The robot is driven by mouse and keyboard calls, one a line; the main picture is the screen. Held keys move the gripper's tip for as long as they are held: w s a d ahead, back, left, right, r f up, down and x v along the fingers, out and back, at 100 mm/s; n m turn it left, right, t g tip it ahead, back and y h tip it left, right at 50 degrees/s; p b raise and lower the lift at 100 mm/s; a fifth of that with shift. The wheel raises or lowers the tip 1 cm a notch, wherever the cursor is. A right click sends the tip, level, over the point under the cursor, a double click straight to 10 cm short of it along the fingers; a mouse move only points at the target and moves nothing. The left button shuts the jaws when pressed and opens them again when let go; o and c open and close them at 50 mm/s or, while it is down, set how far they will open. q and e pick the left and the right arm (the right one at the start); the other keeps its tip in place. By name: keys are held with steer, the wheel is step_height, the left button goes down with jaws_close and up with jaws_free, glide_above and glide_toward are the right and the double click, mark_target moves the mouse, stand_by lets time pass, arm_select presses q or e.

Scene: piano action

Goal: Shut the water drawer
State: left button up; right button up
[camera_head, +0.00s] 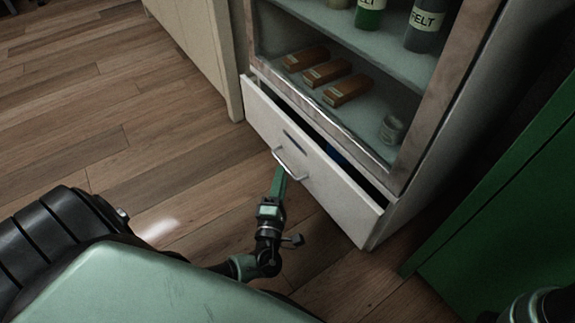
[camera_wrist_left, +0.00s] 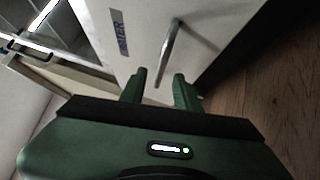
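The water drawer (camera_head: 300,160) is the white drawer at the bottom of the cabinet. It stands partly open, with a dark gap behind its front panel. Its bar handle (camera_head: 288,162) is on the front; in the left wrist view the handle (camera_wrist_left: 169,48) shows beside a blue label ending in "TER" (camera_wrist_left: 120,32). My left gripper (camera_head: 280,172) is at the handle, in front of the drawer. In the left wrist view its two fingers (camera_wrist_left: 160,78) are apart, with the handle's near end between them in the picture. I cannot tell whether they touch it. My right gripper is out of view.
Above the drawer, the cabinet's open shelves (camera_head: 385,55) hold brown boxes (camera_head: 327,72), a small jar (camera_head: 392,129) and felt bottles (camera_head: 428,25). Something blue (camera_head: 338,155) shows inside the drawer. A green panel (camera_head: 500,190) stands to the right. Wooden floor (camera_head: 120,120) is clear to the left.

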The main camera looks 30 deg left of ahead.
arm_select(q)
steer(key=b+x, duration=0.1)
steer(key=x, duration=0.3)
steer(key=shift+w+a+b, duration=0.15)
steer(key=shift+w+b, duration=0.15)
steer(key=shift+b, duration=0.05)
jaws_close()
stand_by(1.1)
